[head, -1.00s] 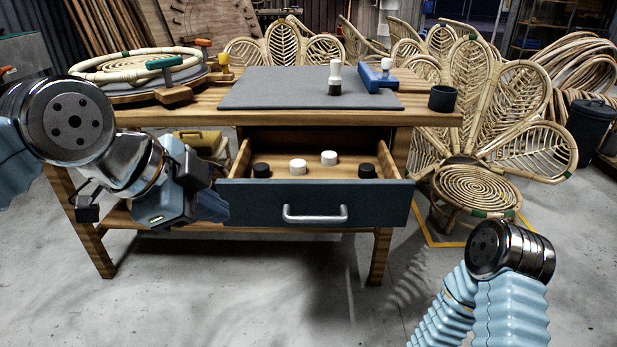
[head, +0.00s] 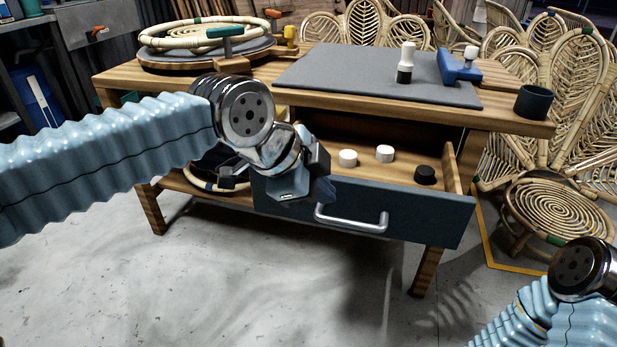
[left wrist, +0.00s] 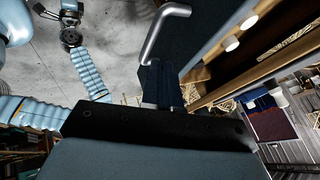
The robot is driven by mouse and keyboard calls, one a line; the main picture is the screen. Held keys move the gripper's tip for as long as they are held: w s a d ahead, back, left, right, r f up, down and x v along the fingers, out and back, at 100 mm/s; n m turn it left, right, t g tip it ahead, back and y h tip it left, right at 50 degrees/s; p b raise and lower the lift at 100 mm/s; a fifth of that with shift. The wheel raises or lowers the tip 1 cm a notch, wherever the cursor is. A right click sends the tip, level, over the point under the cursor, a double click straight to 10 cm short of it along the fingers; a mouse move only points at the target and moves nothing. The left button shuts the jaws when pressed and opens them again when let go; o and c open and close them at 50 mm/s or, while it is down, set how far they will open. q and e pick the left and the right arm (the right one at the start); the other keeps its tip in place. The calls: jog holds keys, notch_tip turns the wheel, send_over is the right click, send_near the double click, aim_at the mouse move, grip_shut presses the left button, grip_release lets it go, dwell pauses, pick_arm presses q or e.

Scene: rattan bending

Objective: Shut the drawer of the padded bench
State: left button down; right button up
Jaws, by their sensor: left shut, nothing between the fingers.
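The padded bench (head: 300,96) has a grey pad (head: 370,72) on its wooden top. Its dark blue drawer (head: 425,215) stands open, pulled out toward me, with a silver handle (head: 352,222) on its front. My left gripper (head: 323,190) is shut and empty at the left part of the drawer front, just left of the handle, and hides some of the panel. In the left wrist view its closed fingers (left wrist: 161,80) are close to the drawer front (left wrist: 215,32), beside the handle (left wrist: 163,25); I cannot tell whether they touch. Of my right arm, only links show at lower right.
Inside the drawer are white knobs (head: 385,153) and a black knob (head: 425,174). A dark cup (head: 533,101) stands at the bench's right corner. A rattan ring (head: 203,33) lies on the bench's left end. A rattan chair (head: 560,205) is close on the right. The floor in front is clear.

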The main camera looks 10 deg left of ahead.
aim_at(346, 193)
pick_arm(q)
jog(key=w+f, duration=0.1)
jog(key=w+d+f, duration=0.1)
jog(key=w, duration=0.1)
jog(key=shift+w, duration=1.05)
pick_arm(e)
jog(key=shift+f, duration=0.1)
